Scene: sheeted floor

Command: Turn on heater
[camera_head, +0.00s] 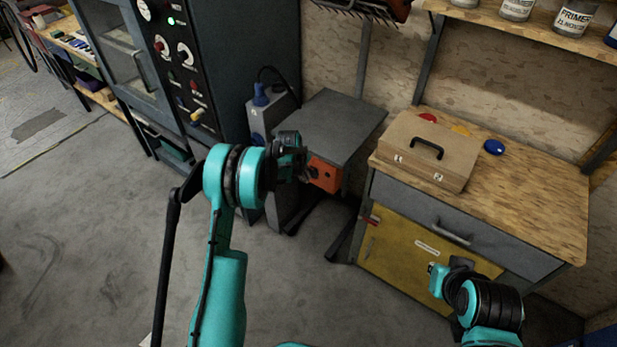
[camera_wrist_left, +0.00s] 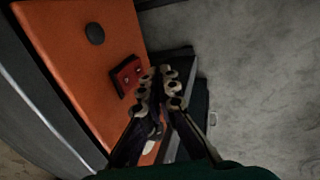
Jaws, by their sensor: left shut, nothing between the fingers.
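The heater is a grey flat-topped unit (camera_head: 335,122) with an orange front panel (camera_head: 326,177), standing between a dark cabinet and a workbench. In the left wrist view its orange panel (camera_wrist_left: 75,60) carries a round black knob (camera_wrist_left: 95,33) and a red rocker-like switch in a dark frame (camera_wrist_left: 126,76). My left gripper (camera_head: 306,172) is at the orange front. In the left wrist view its fingertips (camera_wrist_left: 163,85) are together and empty, just beside the switch; contact cannot be told. My right gripper (camera_head: 440,278) is low before the workbench, its fingers not clear.
A wooden workbench (camera_head: 540,205) with a yellow door (camera_head: 400,250) stands right of the heater, bearing a tan case (camera_head: 428,150). A dark cabinet with knobs (camera_head: 215,60) and a blue-topped bottle-like object (camera_head: 260,95) stand left. The grey floor (camera_head: 100,230) is open at the left.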

